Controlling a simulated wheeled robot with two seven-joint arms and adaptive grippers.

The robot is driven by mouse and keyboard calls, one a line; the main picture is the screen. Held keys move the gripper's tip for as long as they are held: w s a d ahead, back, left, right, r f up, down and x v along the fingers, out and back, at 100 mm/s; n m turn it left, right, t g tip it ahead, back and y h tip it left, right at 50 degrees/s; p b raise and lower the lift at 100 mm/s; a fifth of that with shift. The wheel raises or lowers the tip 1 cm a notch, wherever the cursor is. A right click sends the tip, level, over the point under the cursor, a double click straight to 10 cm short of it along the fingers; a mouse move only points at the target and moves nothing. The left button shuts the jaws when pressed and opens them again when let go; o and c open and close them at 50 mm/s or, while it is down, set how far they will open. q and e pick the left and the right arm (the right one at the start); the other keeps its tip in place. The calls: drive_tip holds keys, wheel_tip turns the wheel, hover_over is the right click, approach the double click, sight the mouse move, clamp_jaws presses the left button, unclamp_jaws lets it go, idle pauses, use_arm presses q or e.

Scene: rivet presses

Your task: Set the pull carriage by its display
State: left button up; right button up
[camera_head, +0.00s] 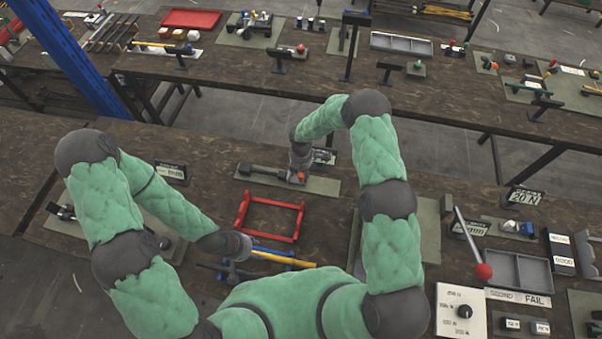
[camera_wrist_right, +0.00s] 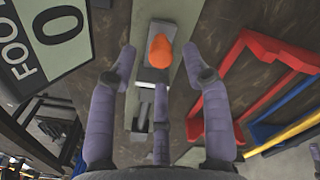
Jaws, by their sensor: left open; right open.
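The pull carriage (camera_wrist_right: 153,75) is a grey block with an orange knob (camera_wrist_right: 160,50) on a pale plate in the right wrist view. In the head view the orange knob (camera_head: 298,177) shows at the right end of a dark bar on the plate (camera_head: 322,185). My right gripper (camera_wrist_right: 160,58) is open, its fingers spread either side of the knob; contact cannot be told. The display (camera_wrist_right: 45,45), reading partly "FOO" and "0", stands beside the plate; it shows partly hidden in the head view (camera_head: 323,156). My left gripper (camera_head: 242,246) is open near a yellow-handled tool.
A red frame (camera_head: 270,202) lies near the plate, with a yellow-handled tool (camera_head: 285,259) and blue parts below it. Bare bench lies left of the red frame.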

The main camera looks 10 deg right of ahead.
sight(297, 178)
drive_tip(key=shift+f, duration=1.35)
clamp_jaws()
